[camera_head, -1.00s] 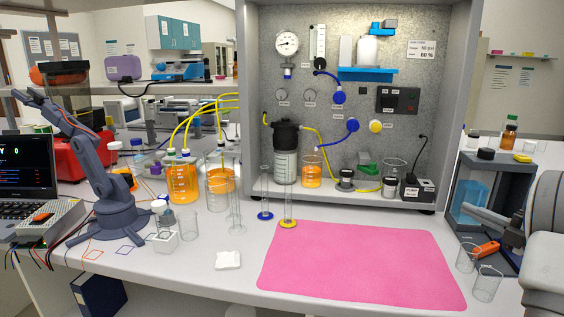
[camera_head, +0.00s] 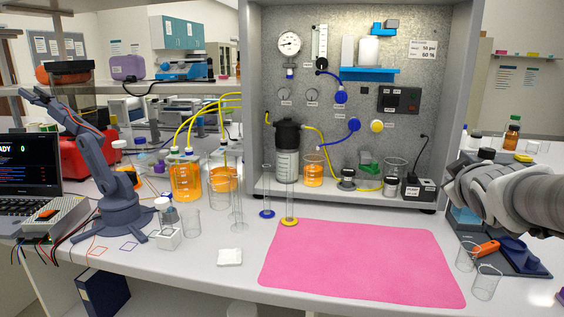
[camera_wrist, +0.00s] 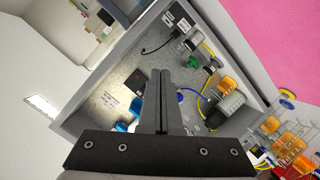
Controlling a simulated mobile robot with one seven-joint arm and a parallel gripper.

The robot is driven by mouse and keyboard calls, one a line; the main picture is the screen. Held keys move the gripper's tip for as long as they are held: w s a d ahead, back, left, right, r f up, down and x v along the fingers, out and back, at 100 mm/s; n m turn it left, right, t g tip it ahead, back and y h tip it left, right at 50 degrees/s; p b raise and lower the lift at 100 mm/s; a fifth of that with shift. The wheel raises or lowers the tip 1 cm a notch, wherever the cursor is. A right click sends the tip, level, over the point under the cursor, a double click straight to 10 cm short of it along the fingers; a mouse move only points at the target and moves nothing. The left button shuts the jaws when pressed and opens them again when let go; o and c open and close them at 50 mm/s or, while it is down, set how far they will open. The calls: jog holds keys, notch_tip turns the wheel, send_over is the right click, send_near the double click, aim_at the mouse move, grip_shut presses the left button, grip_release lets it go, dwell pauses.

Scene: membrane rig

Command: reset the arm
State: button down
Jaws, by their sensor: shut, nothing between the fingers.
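My gripper (camera_wrist: 163,78) is shut and empty in the wrist view, its two fingers together. The wrist view is tilted, with the membrane rig cabinet behind the fingers. In the head view my arm (camera_head: 510,193) reaches in from the right edge, raised over the right end of the bench. The fingers cannot be made out there. A small grey-blue desktop arm (camera_head: 97,165) stands on the left of the bench, bent with its tip up to the left.
A pink mat (camera_head: 360,262) lies bare on the front bench. Two empty glass beakers (camera_head: 486,283) stand near its right. Measuring cylinders (camera_head: 289,200) stand left of it. Orange-filled bottles (camera_head: 186,182) with yellow tubes stand farther left. The rig cabinet (camera_head: 350,120) fills the back.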

jog(key=s+a+f+m+g+y, duration=0.2)
jog(key=s+a+f+g+y, duration=0.3)
jog(key=s+a, duration=0.6)
jog(key=s+a+f+m+g, duration=0.25)
jog(key=s+a+f, duration=0.6)
jog(key=s, duration=0.45)
notch_tip(320, 180, up, 16)
jog(key=p, duration=1.5)
jog(key=shift+w+f+g, duration=0.15)
jog(key=shift+f+g, duration=0.1)
jog(key=shift+g, duration=0.1)
